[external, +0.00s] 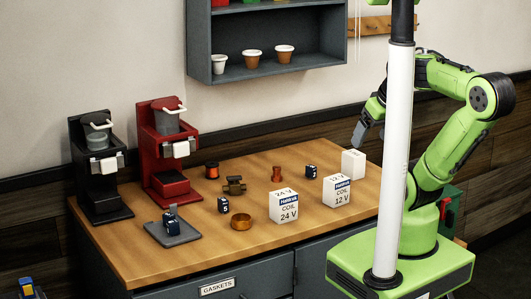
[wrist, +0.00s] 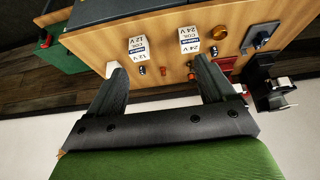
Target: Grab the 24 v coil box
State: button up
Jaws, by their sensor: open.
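The 24 V coil box (external: 283,207) is a white carton with a blue band, standing upright near the front of the wooden bench. In the wrist view the 24 V box (wrist: 189,40) appears upside down, beyond the finger on the right. The similar 12 V coil box (external: 337,191) stands to its right; it also shows in the wrist view (wrist: 138,47). My gripper (external: 362,132) is open and empty, raised above the bench's right end, apart from both boxes. In the wrist view my gripper (wrist: 159,66) has its fingers wide apart.
A plain white box (external: 353,163) stands at the bench's right end. Black (external: 98,170) and red (external: 167,150) brewers stand at left. A shelf (external: 265,45) hangs above.

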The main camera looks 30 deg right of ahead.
aim_at(274, 203)
jog(key=w+a+f+m+g+y, duration=0.2)
jog(key=w+f+m+g, duration=0.1)
jog(key=w, duration=0.5)
jog(key=w+a+f+m+g+y, duration=0.15)
jog(key=w+m, duration=0.25)
jog(key=w, duration=0.4)
jog(key=w+d+f+m+g+y, duration=0.1)
jog(key=w+d+f+m+y, duration=0.35)
jog(key=f, duration=0.25)
jog(key=w+d+f+m+y, duration=0.3)
jog(key=w+f+m+y, duration=0.2)
jog(key=f+m+y, duration=0.15)
jog(key=shift+h, duration=0.55)
jog(key=x, duration=0.5)
jog(key=b+x, duration=0.1)
jog(key=x, duration=1)
jog(key=shift+s+d+f+b, duration=0.2)
jog(key=shift+s+f+b, duration=0.1)
jog(key=shift+b, duration=0.1)
jog(key=c, duration=1.2)
